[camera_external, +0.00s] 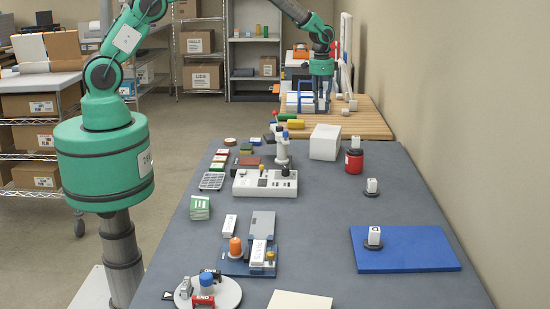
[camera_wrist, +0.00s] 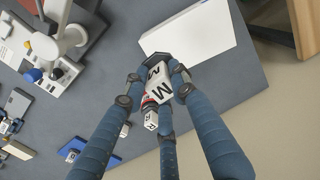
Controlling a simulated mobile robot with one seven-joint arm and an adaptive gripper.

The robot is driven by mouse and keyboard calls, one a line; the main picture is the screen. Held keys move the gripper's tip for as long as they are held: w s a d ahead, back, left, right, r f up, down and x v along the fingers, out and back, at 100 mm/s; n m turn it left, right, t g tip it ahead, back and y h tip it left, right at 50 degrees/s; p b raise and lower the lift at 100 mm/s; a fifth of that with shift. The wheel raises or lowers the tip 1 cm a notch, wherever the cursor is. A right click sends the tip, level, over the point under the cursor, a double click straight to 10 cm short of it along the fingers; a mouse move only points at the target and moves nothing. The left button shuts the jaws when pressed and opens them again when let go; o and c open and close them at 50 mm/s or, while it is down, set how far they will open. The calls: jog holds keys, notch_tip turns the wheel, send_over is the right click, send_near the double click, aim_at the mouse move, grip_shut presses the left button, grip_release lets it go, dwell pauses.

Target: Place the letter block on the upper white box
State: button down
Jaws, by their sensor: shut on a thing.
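My gripper (camera_external: 321,106) hangs at the far end of the grey table, fingers pointing down. In the wrist view my gripper (camera_wrist: 154,86) has its blue fingers shut around a white letter block (camera_wrist: 158,89) with a dark M on it. The block is hard to make out between the fingers in the external view. A plain white box (camera_external: 325,142) stands on the far part of the table, nearer the camera than my gripper. In the wrist view the white box (camera_wrist: 192,38) lies just beyond the fingertips, up and to the right; I cannot tell the exact height gap.
A red jar (camera_external: 354,163) with a dark lid and white block stands right of the box. Another white block (camera_external: 372,186) sits nearer, and one rests on the blue mat (camera_external: 410,252). A white instrument (camera_external: 264,184) stands left. The wall (camera_external: 440,100) bounds the right.

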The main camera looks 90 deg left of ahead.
send_over(320, 136)
jog(key=shift+w+f, duration=0.1)
jog(key=shift+f, duration=3)
jog(key=shift+f+p, duration=0.3)
jog(key=shift+f, duration=1.55)
jog(key=shift+f, duration=0.1)
jog(key=c, duration=1.4)
grip_release()
notch_tip(320, 136, up, 12)
jog(key=shift+r+b, duration=0.1)
jog(key=shift+b, duration=0.25)
